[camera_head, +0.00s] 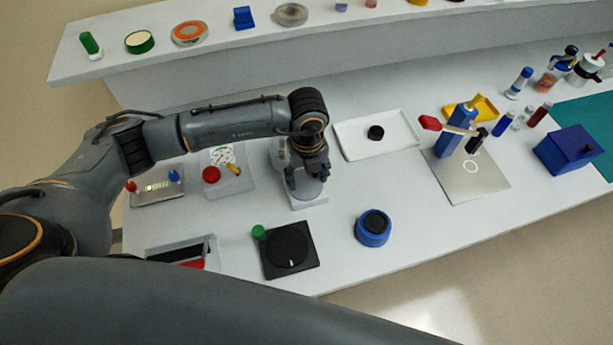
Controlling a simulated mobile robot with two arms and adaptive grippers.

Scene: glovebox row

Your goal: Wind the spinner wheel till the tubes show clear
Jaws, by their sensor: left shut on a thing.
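The spinner wheel looks to be the grey upright device on a white base (311,203) near the middle of the bench. My left arm and gripper cover most of it. My left gripper (306,182) points down in front of the device and is shut on a part of it, which the fingers hide. I cannot make out the tubes or how clear they are. My right gripper is out of view.
A white tray (347,149) with a black knob stands right of the device. A black plate (306,269) with a disc and a blue round pot (372,230) lie in front. A gauge box (237,184) stands left. A raised shelf (190,63) runs behind.

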